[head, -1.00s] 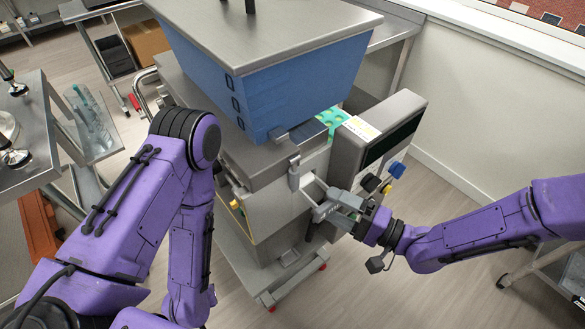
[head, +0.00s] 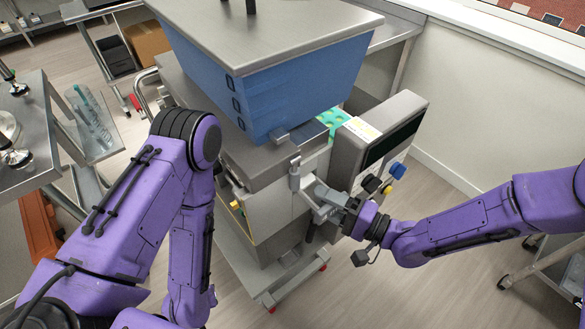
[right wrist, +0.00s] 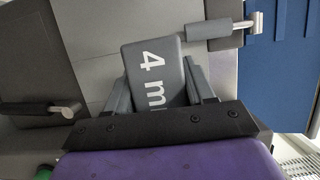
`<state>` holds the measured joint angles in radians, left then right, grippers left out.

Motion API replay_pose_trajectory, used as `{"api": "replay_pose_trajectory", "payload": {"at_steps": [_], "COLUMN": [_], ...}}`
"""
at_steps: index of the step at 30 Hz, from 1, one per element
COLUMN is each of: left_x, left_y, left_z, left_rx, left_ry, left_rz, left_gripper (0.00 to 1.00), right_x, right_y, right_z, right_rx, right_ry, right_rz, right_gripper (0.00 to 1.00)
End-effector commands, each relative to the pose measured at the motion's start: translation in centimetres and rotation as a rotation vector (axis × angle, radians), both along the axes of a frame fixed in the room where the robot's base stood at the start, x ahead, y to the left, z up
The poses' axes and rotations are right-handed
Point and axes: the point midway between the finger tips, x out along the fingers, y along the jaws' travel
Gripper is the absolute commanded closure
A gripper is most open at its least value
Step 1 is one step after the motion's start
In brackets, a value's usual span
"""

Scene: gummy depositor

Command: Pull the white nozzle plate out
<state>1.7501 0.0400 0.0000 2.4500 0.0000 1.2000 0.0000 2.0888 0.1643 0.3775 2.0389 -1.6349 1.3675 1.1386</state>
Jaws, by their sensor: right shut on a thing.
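My right gripper (head: 322,202) is at the front of the depositor, below the blue hopper. In the right wrist view, its two grey fingers (right wrist: 160,85) stand on either side of a dark grey tab (right wrist: 155,68) with white lettering that starts "4 m", and they are shut on it. The tab sits at the machine's front, between two latches. A small pale part (head: 303,204) shows beside the fingers in the head view; the white nozzle plate itself is mostly hidden, and I cannot tell how far it sits inside. My left gripper is out of view.
The blue hopper (head: 265,85) overhangs the work area. A grey latch (head: 294,174) stands just left of the fingers; in the right wrist view a second latch (right wrist: 40,109) is at left. The control panel (head: 385,135) with coloured knobs is close on the right.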

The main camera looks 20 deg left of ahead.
Motion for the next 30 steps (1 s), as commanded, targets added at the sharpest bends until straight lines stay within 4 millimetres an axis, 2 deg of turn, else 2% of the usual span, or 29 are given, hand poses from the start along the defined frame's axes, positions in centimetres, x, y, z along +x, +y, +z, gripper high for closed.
{"api": "replay_pose_trajectory", "payload": {"at_steps": [30], "left_x": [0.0], "left_y": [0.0], "left_z": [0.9], "left_rx": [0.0], "left_ry": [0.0], "left_rz": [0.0], "left_gripper": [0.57], "right_x": [-2.7], "right_y": [-3.8], "right_z": [0.0], "right_rx": [-0.002], "right_ry": [0.001], "right_rz": [-0.002], "right_gripper": [0.95]}}
